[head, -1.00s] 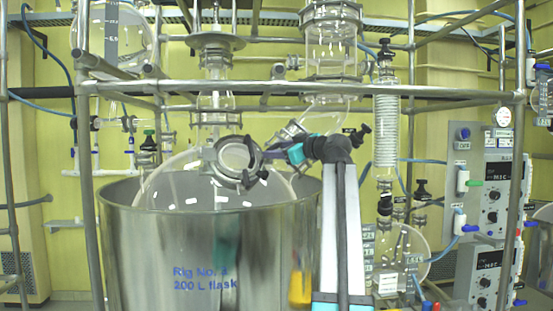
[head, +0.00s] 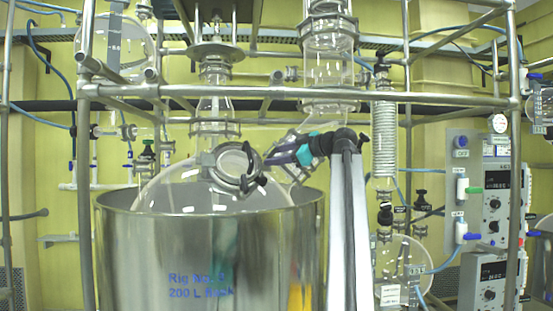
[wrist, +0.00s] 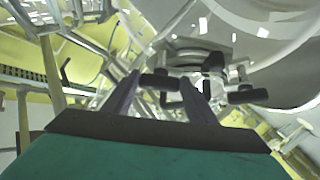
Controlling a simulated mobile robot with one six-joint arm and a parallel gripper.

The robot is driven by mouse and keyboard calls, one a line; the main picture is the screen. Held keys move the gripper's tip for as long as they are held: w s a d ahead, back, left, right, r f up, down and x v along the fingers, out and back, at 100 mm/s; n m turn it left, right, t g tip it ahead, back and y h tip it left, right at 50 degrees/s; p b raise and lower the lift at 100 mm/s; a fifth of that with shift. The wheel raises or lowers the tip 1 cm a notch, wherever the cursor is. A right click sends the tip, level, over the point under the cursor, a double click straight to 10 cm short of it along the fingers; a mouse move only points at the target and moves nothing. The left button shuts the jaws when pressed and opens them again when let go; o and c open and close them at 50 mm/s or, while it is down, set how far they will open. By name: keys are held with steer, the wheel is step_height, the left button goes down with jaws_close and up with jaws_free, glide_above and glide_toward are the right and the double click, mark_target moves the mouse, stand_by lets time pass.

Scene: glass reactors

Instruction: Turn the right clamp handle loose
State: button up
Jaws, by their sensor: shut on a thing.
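The round clamp (head: 237,168) sits on the side port of the large glass flask (head: 165,192), with dark handles around its ring. My gripper (head: 268,160) reaches it from the right, its purple fingers at the clamp's right side. In the wrist view my gripper (wrist: 160,84) has its two fingers on either side of a black clamp handle (wrist: 158,81). The fingers are shut on this handle. Other black handles (wrist: 247,95) of the clamp show to the right of the fingers. The exact contact is small and partly hidden in the head view.
The flask sits in a large steel vessel (head: 150,250). A metal pipe frame (head: 400,96) crosses above my arm. A coiled glass condenser (head: 384,140) stands right of my arm, with control boxes (head: 490,200) farther right. A slanted glass tube (head: 318,122) is close above my gripper.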

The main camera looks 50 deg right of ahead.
steer(key=shift+r, duration=0.15)
steer(key=o, duration=1.1)
steer(key=shift+c, duration=0.2)
steer(key=shift+s, duration=0.1)
steer(key=s+r+b, duration=0.1)
steer(key=s+r, duration=0.1)
steer(key=s, duration=1.1)
steer(key=shift+s+d+b, duration=0.2)
steer(key=shift+d+b, duration=0.2)
steer(key=shift+d, duration=0.05)
steer(key=shift+s, duration=0.1)
